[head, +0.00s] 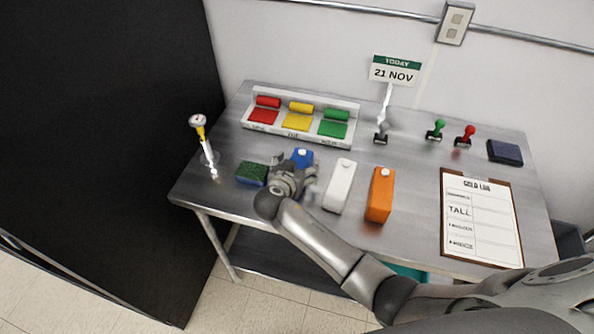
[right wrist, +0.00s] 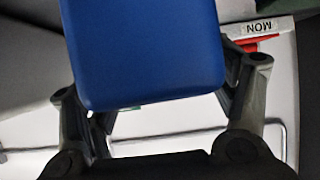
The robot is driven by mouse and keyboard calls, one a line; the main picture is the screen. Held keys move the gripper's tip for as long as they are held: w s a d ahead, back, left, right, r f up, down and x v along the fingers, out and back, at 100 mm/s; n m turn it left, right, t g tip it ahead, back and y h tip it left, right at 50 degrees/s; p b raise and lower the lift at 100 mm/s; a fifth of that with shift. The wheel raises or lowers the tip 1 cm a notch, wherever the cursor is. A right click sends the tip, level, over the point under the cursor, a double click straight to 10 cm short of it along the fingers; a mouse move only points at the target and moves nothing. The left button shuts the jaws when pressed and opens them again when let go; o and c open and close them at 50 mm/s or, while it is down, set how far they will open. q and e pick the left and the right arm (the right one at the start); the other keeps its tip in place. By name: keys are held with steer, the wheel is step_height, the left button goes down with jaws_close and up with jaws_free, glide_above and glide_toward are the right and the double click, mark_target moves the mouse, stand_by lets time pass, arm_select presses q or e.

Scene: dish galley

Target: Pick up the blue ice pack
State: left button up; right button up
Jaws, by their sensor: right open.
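The blue ice pack (head: 302,156) stands on the steel table, its upper end with a white cap showing just beyond my right gripper (head: 293,175). The gripper and wrist hide its lower part in the head view. In the right wrist view the blue ice pack (right wrist: 148,50) fills the space between the two fingers, one finger on each side. The right gripper is open around it; I cannot tell whether either finger touches it. My left gripper is not in view.
A green-topped blue sponge (head: 251,173) lies close left of the gripper. A white pack (head: 340,187) and an orange pack (head: 380,195) stand to the right. Behind is a tray (head: 285,136) with red, yellow and green blocks. A thermometer stand (head: 203,140) is at far left, a clipboard (head: 480,216) at right.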

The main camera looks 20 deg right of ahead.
steer(key=shift+c, duration=0.3)
steer(key=c, duration=1.2)
steer(key=shift+c, duration=0.9)
steer(key=shift+r, duration=0.1)
